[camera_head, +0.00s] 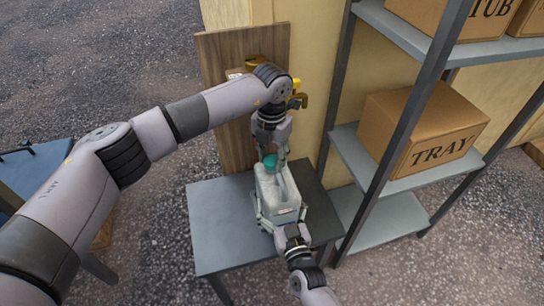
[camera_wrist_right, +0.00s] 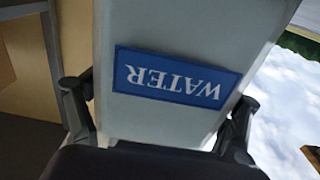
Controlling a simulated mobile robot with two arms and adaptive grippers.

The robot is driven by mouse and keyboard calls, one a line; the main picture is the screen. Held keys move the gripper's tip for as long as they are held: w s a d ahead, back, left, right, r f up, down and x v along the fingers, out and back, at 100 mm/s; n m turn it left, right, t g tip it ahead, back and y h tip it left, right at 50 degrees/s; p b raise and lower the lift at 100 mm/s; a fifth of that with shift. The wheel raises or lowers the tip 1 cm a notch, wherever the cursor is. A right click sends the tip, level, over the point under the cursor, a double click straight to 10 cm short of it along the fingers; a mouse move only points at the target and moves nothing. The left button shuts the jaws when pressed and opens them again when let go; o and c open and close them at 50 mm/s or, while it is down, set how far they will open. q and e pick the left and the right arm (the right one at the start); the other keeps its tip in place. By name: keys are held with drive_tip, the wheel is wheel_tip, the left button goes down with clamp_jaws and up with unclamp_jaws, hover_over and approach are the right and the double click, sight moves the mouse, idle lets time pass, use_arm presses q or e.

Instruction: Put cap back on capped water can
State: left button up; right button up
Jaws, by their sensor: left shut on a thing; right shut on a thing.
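The water can (camera_head: 280,205) is pale grey and stands on the small grey table. Its blue WATER label (camera_wrist_right: 178,78) appears upside down in the right wrist view. My right gripper (camera_head: 280,218) is shut around the can's lower body, with a finger on each side. The teal cap (camera_head: 270,161) is at the top of the can, between the fingers of my left gripper (camera_head: 271,158). My left gripper points down from above and is shut on the cap. The can's opening is hidden, and I cannot tell whether the cap touches it.
The grey table (camera_head: 215,225) has bare room left of the can. A metal shelf (camera_head: 385,225) with a TRAY box (camera_head: 440,150) stands close on the right. A wooden board (camera_head: 230,130) rises behind the table. A blue table (camera_head: 35,165) is at far left.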

use_arm(q)
drive_tip(key=o, duration=1.3)
drive_tip(key=shift+d, duration=0.1)
use_arm(e)
drive_tip(key=shift+w+r, duration=0.2)
drive_tip(key=shift+r, duration=0.05)
use_arm(q)
wheel_tip(320, 180, up, 12)
drive_tip(key=shift+s+r, duration=0.15)
use_arm(e)
drive_tip(key=o, duration=2.3)
drive_tip(key=shift+w+a+f, duration=0.1)
drive_tip(key=shift+f, duration=0.05)
use_arm(q)
drive_tip(key=shift+w, duration=0.2)
use_arm(e)
drive_tip(key=shift+s+f, duration=0.1)
drive_tip(key=shift+s, duration=0.1)
